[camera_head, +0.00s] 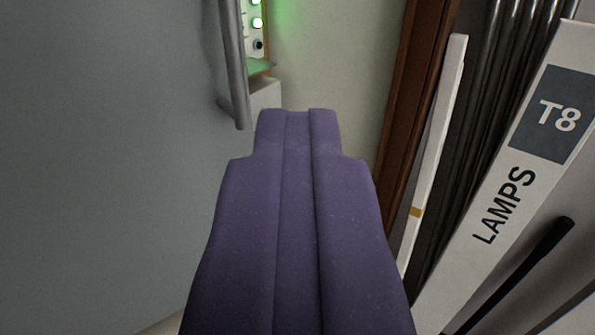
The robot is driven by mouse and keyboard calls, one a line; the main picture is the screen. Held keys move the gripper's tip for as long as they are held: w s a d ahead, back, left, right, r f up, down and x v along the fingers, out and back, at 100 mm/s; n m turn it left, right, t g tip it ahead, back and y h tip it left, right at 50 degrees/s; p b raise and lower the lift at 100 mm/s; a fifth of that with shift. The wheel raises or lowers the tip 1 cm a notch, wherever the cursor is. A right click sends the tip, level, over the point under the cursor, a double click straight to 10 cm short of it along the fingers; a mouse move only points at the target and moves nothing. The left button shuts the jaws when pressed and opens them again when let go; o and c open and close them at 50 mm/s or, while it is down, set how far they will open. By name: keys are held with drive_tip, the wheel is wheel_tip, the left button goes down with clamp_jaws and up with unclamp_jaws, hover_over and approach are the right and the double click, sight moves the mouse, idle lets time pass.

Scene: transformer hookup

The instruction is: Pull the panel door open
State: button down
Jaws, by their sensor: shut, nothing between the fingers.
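The panel door (110,150) is a large flat grey surface filling the left of the view. A grey vertical bar handle (234,70) runs along its right edge, and its lower end bends in toward the door. My purple gripper (297,113) reaches up from the bottom centre, with its two fingers side by side and no gap between them. The handle's upper part is outside the view.
Just right of the handle is a light unit with green lamps (256,22) and a small ledge. A pale wall lies behind. At right stand a brown wooden post (413,90), a white strip (435,150), dark tubes (490,100) and a "T8 LAMPS" box (520,175).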

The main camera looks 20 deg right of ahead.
idle(0.6)
drive_tip(key=c, duration=1.3)
unclamp_jaws()
drive_tip(key=shift+c, duration=0.2)
drive_tip(key=p+v, duration=0.1)
drive_tip(key=v, duration=0.6)
drive_tip(key=shift+s+a, duration=0.2)
drive_tip(key=shift+s, duration=0.2)
